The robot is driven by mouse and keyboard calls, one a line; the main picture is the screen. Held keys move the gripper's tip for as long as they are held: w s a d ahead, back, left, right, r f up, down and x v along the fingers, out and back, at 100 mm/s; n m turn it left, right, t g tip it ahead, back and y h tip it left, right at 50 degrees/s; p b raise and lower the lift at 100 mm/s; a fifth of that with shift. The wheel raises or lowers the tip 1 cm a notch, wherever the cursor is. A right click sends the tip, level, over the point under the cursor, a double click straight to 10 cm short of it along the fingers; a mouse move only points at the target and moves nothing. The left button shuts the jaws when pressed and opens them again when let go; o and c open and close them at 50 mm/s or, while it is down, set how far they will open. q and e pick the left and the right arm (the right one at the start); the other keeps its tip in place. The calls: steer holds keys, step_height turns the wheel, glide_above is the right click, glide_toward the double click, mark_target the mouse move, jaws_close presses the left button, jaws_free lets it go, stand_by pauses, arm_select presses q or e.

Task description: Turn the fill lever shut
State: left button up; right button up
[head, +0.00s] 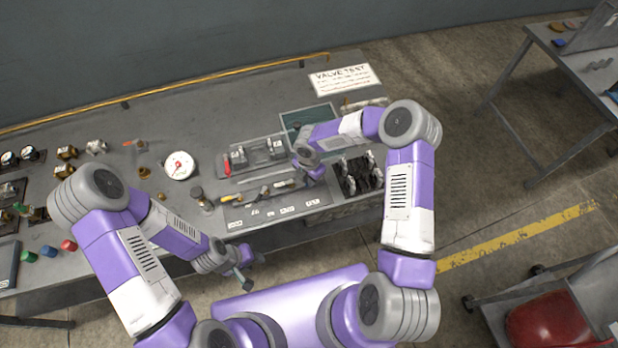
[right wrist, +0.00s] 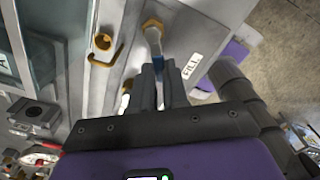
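The fill lever (right wrist: 155,42) shows in the right wrist view as a pale metal arm on a brass nut, with a blue part at the fingers. The white FILL label (right wrist: 192,66) lies beside it. My right gripper (right wrist: 160,68) has its fingers close together, one on each side of the lever's blue part, and looks shut on it. In the head view my right gripper (head: 316,174) is low over the bench, and the lever is hidden there by my arm and gripper. My left gripper (head: 250,268) is empty, its fingers apart, in front of the bench edge.
The bench (head: 100,122) carries a white gauge (head: 179,166), red-handled clamps (head: 227,166), a tool panel (head: 235,214), a black rack (head: 362,188) and a VALVE TEST sign (head: 344,79). A brass hook (right wrist: 105,56) is near the lever.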

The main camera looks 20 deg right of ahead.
jaws_close()
steer(key=m+b, duration=0.1)
steer(key=w+m+b, duration=0.1)
steer(key=b, duration=0.1)
steer(key=shift+a+f+m, duration=0.15)
steer(key=shift+a+m, duration=0.1)
steer(key=shift+m, duration=0.05)
steer(key=m+b, duration=0.1)
steer(key=w+m+b, duration=0.1)
steer(key=m, duration=0.1)
steer(key=shift+a+b, duration=0.15)
steer(key=shift+b, duration=0.25)
steer(key=shift+w+m+b, duration=0.1)
steer(key=shift+m+b, duration=0.2)
steer(key=shift+m, duration=0.3)
steer(key=shift+r, duration=0.2)
steer(key=o, duration=0.6)
jaws_free()
